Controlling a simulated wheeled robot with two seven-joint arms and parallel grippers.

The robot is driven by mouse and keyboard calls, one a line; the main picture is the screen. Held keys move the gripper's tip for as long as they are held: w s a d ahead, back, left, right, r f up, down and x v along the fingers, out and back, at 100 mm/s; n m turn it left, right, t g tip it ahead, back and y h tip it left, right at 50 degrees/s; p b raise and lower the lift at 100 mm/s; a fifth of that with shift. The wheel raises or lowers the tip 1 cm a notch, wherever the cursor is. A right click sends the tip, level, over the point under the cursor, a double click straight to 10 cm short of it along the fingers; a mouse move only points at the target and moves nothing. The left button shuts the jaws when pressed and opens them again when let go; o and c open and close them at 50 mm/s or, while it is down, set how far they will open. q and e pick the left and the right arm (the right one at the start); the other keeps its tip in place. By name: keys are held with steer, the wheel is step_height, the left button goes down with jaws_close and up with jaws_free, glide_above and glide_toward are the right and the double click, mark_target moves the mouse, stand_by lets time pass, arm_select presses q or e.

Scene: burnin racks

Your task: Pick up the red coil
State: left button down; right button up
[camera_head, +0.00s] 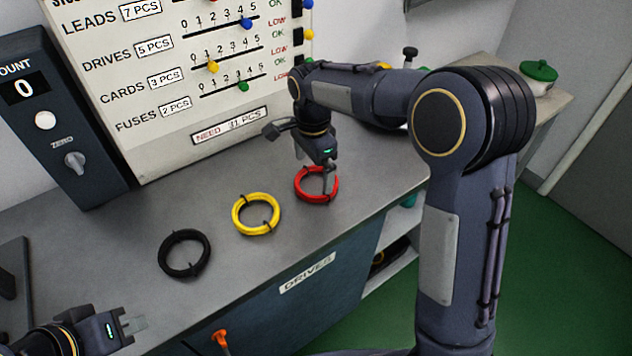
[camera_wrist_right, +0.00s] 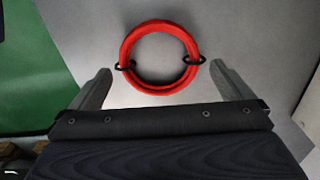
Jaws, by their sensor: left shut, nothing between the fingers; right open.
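The red coil (camera_head: 303,187) lies flat on the grey bench top, the rightmost of three coils. It has black ties on two sides, clear in the right wrist view (camera_wrist_right: 160,27). My right gripper (camera_head: 328,186) is open just above the coil, pointing down, its fingers overlapping the coil's right part in the head view. In the right wrist view the fingers of my right gripper (camera_wrist_right: 160,82) stand apart with nothing between them, and the coil shows beyond them. My left gripper (camera_head: 138,323) is shut and empty at the lower left, away from the coils.
A yellow coil (camera_head: 235,214) and a black coil (camera_head: 163,257) lie to the left on the bench (camera_head: 290,235). A tally board (camera_head: 150,95) and a dark counter box (camera_head: 50,130) stand behind. The bench's front edge is close to the coils.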

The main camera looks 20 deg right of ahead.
mark_target(314, 187)
steer(key=shift+d+f, duration=0.1)
steer(key=shift+f, duration=1.8)
steer(key=c, duration=0.7)
steer(key=shift+o, duration=0.2)
